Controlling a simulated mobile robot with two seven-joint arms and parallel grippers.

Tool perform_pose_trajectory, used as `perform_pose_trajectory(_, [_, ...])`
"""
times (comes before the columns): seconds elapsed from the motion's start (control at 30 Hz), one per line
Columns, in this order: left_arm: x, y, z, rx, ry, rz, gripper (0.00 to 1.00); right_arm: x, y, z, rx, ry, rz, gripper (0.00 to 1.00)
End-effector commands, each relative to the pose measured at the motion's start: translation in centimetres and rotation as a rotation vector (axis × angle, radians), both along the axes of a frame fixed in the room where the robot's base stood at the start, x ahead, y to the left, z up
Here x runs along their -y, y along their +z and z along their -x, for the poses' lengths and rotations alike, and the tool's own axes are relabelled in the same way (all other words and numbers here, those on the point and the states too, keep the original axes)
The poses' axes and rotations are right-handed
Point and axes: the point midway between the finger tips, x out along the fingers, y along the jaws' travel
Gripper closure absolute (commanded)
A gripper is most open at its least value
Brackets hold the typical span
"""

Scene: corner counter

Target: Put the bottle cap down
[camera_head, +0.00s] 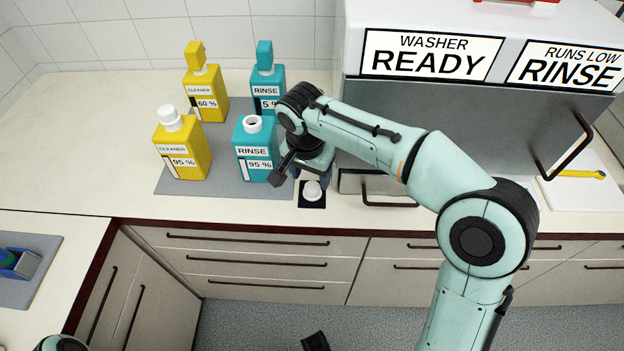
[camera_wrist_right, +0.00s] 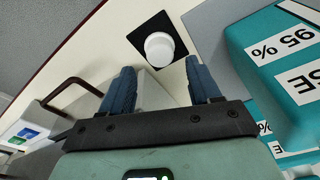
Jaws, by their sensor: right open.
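The white bottle cap (camera_head: 313,190) rests on a small black square pad (camera_head: 318,205) near the counter's front edge. In the right wrist view the cap (camera_wrist_right: 159,48) lies on the pad (camera_wrist_right: 141,37), just ahead of the fingertips and apart from them. My right gripper (camera_head: 318,176) is over the counter by the pad, partly hidden by its own wrist. In its wrist view the two blue fingers (camera_wrist_right: 159,72) are spread with nothing between them. The teal RINSE 95 % bottle (camera_head: 254,160) stands uncapped beside the gripper. My left gripper does not show.
A yellow CLEANER 95 % bottle (camera_head: 183,150) with a white cap stands on the grey mat (camera_head: 208,187). Yellow (camera_head: 206,95) and teal (camera_head: 266,80) bottles stand behind. The washer (camera_head: 440,115) stands close on the right. The counter's left side is clear.

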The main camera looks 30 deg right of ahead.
Motion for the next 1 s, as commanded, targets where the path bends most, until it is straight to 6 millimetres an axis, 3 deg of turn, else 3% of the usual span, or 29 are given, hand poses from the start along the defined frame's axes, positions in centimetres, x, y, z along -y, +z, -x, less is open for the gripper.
perform_pose_trajectory(0.03, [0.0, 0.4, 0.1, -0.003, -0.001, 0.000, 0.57, -0.2, 1.5, 0.0, 0.006, 0.001, 0.000, 0.38])
perform_pose_trajectory(0.2, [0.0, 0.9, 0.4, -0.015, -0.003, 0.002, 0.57, -0.6, 4.8, 0.3, 0.004, 0.000, 0.000, 0.38])
perform_pose_trajectory(0.4, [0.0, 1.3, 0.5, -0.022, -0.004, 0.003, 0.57, -0.8, 6.9, 0.6, 0.002, -0.001, 0.000, 0.38])
perform_pose_trajectory(1.0, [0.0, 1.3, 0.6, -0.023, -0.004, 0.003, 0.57, -0.9, 7.2, 0.7, 0.000, -0.001, 0.000, 0.38])
